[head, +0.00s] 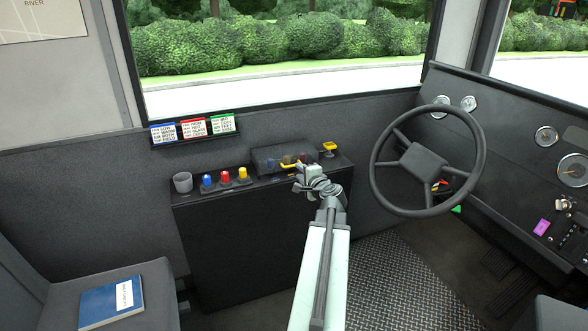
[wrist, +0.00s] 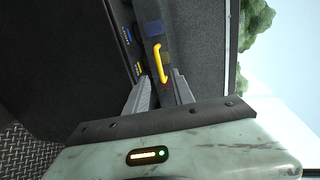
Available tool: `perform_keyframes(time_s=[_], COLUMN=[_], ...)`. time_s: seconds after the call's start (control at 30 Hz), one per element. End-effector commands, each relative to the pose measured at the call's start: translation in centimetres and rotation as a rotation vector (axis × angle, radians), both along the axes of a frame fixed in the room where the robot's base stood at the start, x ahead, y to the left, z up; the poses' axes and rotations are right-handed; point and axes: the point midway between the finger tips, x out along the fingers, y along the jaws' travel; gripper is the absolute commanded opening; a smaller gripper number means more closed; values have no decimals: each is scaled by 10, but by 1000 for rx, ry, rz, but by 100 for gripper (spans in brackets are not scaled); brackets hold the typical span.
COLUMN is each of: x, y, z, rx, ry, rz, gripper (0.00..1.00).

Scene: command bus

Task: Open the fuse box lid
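The fuse box (head: 268,157) is a low dark box on the black console below the window. Its lid looks shut, with a yellow handle (head: 289,166) on the near side. Dim coloured shapes show at the box's right part. My gripper (head: 303,176) is at the box's near right side, close to the handle and partly hiding that corner. In the wrist view my gripper (wrist: 160,86) has its two grey fingers apart. The yellow handle (wrist: 160,62) lies just ahead, its lower end near the gap between the fingertips. I cannot tell whether they touch.
Left of the box on the console (head: 240,235) stand blue, red and yellow knobs (head: 225,178) and a grey cup (head: 183,182). A yellow piece (head: 328,148) stands to the right. The steering wheel (head: 425,160) is further right. Label cards (head: 193,129) hang above.

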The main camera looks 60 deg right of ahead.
Motion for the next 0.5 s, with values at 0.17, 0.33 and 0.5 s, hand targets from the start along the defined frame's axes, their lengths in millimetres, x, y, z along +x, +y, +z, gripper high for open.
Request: perform_keyframes(time_s=[0.17,0.33,0.5], x=[26,49,54], y=[-20,-37,-40], z=[-9,-15,-15], rx=[0,-1,-1], ry=[2,2,2], rz=[3,2,1], gripper=[30,30,30])
